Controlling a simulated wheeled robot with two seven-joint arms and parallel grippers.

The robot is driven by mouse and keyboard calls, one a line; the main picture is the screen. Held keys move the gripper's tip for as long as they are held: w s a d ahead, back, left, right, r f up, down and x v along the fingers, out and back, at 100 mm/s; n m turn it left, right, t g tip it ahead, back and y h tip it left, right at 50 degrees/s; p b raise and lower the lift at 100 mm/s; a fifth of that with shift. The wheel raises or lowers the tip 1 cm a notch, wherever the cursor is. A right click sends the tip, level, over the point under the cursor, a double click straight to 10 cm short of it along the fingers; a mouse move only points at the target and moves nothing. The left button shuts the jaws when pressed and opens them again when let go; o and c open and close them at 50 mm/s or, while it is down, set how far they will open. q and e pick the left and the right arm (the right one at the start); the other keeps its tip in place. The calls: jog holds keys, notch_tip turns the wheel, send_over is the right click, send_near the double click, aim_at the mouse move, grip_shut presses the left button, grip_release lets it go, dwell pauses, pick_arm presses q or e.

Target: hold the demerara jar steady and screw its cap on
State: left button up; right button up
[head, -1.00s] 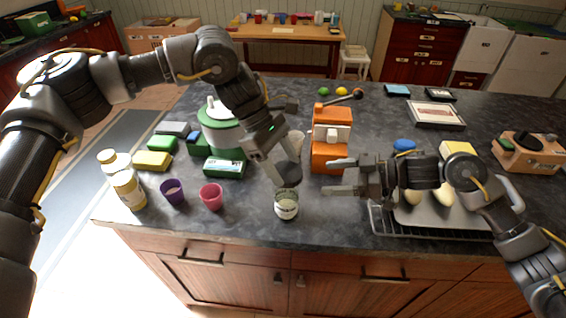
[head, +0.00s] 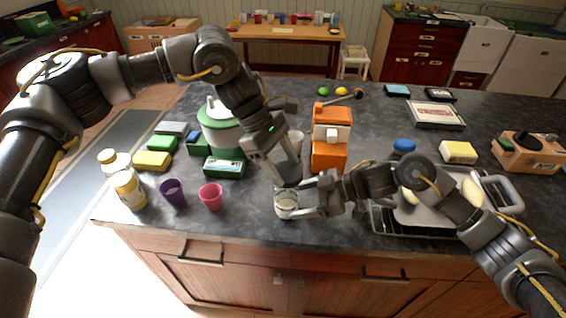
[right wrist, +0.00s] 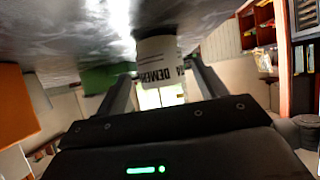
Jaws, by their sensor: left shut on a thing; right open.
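The demerara jar (head: 285,206) stands upright near the counter's front edge. It has a white label, and in the right wrist view the jar (right wrist: 158,62) shows part of its name. My left gripper (head: 287,181) is directly above the jar, pointing down and shut on the dark cap, which is mostly hidden by the fingers. I cannot tell whether the cap touches the jar's rim. My right gripper (head: 303,204) is open and low, coming from the right. In the right wrist view its fingers (right wrist: 158,88) lie on either side of the jar.
A pink cup (head: 211,197) and a purple cup (head: 172,193) stand left of the jar. An orange machine (head: 330,152) stands behind it. Bottles (head: 129,190) stand far left.

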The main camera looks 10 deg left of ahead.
aim_at(291, 203)
jog(key=shift+x, duration=1.7)
jog(key=c, duration=0.6)
